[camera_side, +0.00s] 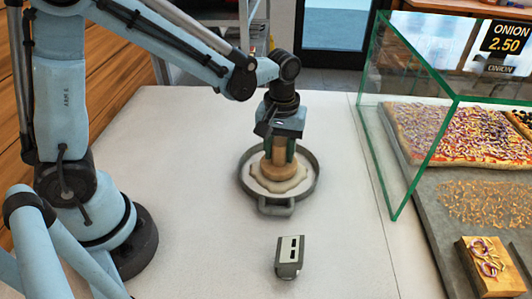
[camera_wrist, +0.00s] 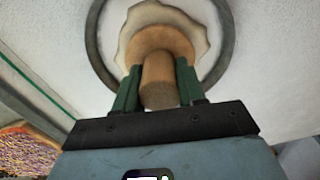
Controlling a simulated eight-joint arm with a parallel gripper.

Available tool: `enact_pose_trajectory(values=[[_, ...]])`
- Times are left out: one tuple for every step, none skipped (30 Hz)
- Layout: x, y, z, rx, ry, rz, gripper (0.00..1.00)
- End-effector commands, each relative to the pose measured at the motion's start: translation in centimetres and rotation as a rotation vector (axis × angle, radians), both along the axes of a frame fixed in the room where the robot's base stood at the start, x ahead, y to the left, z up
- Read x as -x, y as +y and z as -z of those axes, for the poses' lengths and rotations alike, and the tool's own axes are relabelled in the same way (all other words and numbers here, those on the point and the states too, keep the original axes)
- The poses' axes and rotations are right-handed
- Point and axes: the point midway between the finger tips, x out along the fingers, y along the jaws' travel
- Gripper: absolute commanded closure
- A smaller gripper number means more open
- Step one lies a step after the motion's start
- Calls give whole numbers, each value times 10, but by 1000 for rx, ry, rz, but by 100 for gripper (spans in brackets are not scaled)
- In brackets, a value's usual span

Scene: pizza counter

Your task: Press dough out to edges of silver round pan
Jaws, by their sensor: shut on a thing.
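The silver round pan (camera_side: 246,187) stands on the pale counter, with its handle toward the camera; its rim also shows in the wrist view (camera_wrist: 91,45). Pale dough (camera_side: 300,182) lies in the pan with an uneven outline, and a gap shows between it and the rim. It also shows in the wrist view (camera_wrist: 155,12). My gripper (camera_side: 280,150) is above the pan, shut on the handle of a wooden press (camera_side: 279,170). In the wrist view the green fingers (camera_wrist: 158,90) flank the handle of the wooden press (camera_wrist: 160,70). The press's round base is on the dough, hiding its middle.
A grey metal tool or dispenser (camera_side: 289,257) lies on the counter in front of the pan. A green-edged glass case (camera_side: 405,130) stands at right, with topped pizzas (camera_side: 455,130) and a wooden block (camera_side: 487,266) on a grey slab.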

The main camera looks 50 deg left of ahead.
Motion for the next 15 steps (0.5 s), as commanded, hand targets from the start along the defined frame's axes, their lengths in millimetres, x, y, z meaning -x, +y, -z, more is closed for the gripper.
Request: enact_pose_trajectory(values=[[0,0,1,0,0,0,97],[0,0,1,0,0,0,97],[0,0,2,0,0,0,97],[0,0,2,0,0,0,97],[0,0,2,0,0,0,97],[0,0,2,0,0,0,97],[0,0,3,0,0,0,97],[0,0,3,0,0,0,97],[0,0,3,0,0,0,97],[0,0,2,0,0,0,97],[0,0,1,0,0,0,97],[0,0,-1,0,0,0,97],[0,0,-3,0,0,0,97],[0,0,-6,0,0,0,97],[0,0,-10,0,0,0,97]])
